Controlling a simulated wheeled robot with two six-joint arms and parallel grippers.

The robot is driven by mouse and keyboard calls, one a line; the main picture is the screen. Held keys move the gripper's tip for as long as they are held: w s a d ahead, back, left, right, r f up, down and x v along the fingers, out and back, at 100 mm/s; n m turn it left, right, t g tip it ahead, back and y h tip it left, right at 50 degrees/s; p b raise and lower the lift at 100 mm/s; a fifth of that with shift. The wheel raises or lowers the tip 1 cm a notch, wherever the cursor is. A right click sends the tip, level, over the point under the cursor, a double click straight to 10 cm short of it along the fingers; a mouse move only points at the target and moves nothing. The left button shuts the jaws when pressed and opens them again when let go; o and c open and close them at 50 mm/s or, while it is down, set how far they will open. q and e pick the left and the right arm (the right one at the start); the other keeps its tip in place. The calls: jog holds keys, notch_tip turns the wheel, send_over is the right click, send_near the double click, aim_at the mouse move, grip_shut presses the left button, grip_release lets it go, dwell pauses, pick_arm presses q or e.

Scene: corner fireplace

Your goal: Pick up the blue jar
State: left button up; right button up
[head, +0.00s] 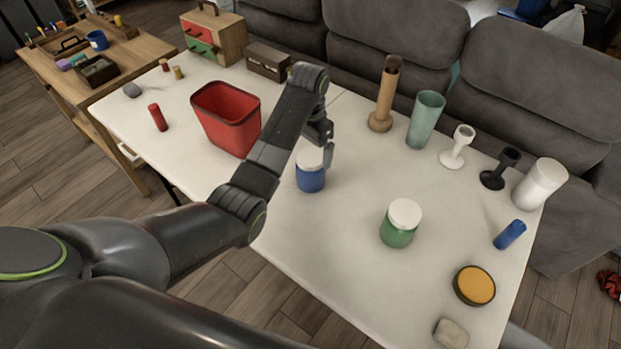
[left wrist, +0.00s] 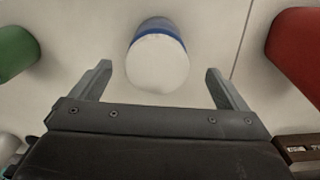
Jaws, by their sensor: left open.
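The blue jar (head: 311,178) with a white lid stands upright on the white table, near its middle. My left gripper (head: 322,150) is over the jar in the head view and covers part of its lid. In the left wrist view the jar's white lid and blue side (left wrist: 157,60) show just beyond the fingertips, centred between them. The left gripper (left wrist: 160,75) is open and empty, with its two fingers apart. My right gripper does not show in either view.
A red bin (head: 226,118) stands left of the jar, and a green jar (head: 400,223) stands to its right. A wooden holder (head: 384,95), a green glass (head: 425,120) and goblets line the back. The table (head: 330,245) is clear in front of the blue jar.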

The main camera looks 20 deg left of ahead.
aim_at(309, 157)
pick_arm(q)
jog(key=f, duration=0.5)
jog(key=shift+s+d+p, duration=0.15)
jog(key=shift+s+p, duration=0.05)
jog(key=shift+p, duration=0.15)
jog(key=shift+f, duration=0.55)
jog(key=c, duration=1.3)
notch_tip(309, 157, up, 8)
jog(key=shift+w+r, duration=0.1)
jog(key=shift+r+p, duration=0.45)
jog(key=shift+p, duration=0.25)
jog(key=shift+r+p, duration=0.55)
